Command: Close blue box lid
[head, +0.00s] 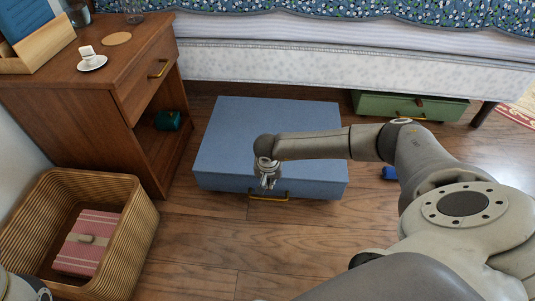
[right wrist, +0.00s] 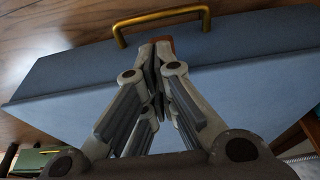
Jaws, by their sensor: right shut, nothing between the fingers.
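The blue box (head: 225,183) sits on the wooden floor in front of the bed. Its broad blue lid (head: 270,120) looks flat and down over the box in the head view. A brass handle (head: 270,197) is on the front face; it also shows in the right wrist view (right wrist: 160,17). My right gripper (head: 267,184) is shut and empty, pointing down at the front edge of the box near the handle. In the right wrist view its fingertips (right wrist: 157,48) are together over the blue surface; I cannot tell whether they touch it. My left gripper is not in view.
A brown nightstand (head: 62,95) stands left of the box, and a wicker basket (head: 140,235) with a pink striped box is at the lower left. A green box (head: 385,106) lies under the bed (head: 300,65). A small blue object (head: 390,173) lies right of the box. The front floor is clear.

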